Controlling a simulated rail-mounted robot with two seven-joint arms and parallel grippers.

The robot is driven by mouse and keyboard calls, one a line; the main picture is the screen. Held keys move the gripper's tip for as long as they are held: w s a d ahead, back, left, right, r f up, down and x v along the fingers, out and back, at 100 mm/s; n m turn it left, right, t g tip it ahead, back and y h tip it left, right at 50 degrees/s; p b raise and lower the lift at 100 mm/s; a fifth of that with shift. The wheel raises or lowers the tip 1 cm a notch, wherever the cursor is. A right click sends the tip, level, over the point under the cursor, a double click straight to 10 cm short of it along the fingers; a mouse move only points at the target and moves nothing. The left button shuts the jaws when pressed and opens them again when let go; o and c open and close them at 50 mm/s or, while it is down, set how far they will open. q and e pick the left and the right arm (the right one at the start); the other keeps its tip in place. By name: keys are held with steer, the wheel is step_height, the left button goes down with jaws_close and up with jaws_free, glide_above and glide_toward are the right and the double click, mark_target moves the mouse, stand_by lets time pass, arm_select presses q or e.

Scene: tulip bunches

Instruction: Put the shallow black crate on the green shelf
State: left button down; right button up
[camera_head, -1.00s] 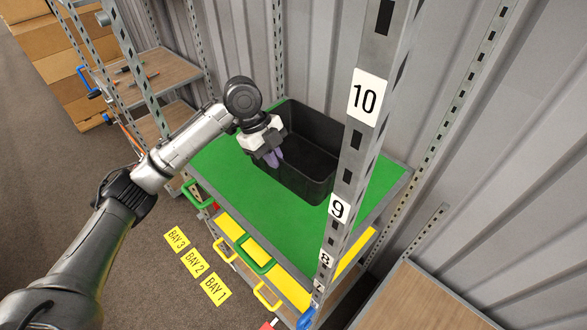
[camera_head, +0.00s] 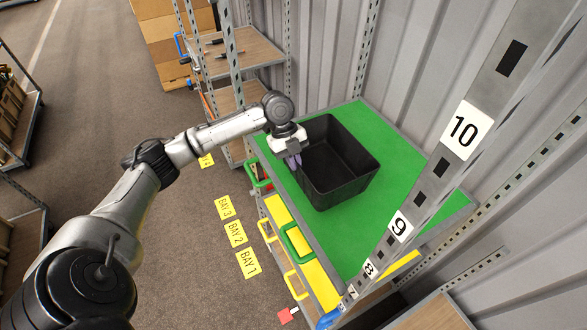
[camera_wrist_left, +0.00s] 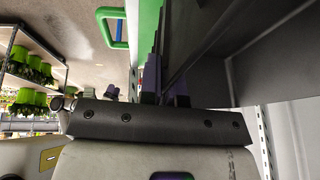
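The black crate (camera_head: 345,190) is upright over the back-left part of the green shelf (camera_head: 415,170). It looks as if it rests on the green top, but contact under it is hidden. My left gripper (camera_head: 293,161) is at the crate's left rim, its purple fingers pointing down beside the near-left wall. In the left wrist view, the dark purple fingers (camera_wrist_left: 166,88) are close against the black crate wall (camera_wrist_left: 225,50). Whether they clamp that wall is unclear. The crate's visible inside looks empty. My right gripper is in neither view.
A grey perforated post (camera_head: 425,185) with labels 10 and 9 rises at the shelf's front right. Yellow (camera_head: 292,250) and green handles stick out along the front. A rack with wooden shelves (camera_head: 240,55) stands behind left. A corrugated wall backs everything. The green top's right part is clear.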

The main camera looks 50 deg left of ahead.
arm_select(q)
step_height(320, 180, down, 4)
steer(key=shift+a+p, duration=0.1)
steer(key=shift+p, duration=0.45)
steer(key=shift+f, duration=0.2)
steer(key=c, duration=1.3)
jaws_free()
steer(key=b+v, duration=0.2)
steer(key=v, duration=1)
steer(key=shift+s+r+b, duration=0.1)
steer(key=shift+r+b, duration=0.1)
steer(key=shift+b, duration=0.1)
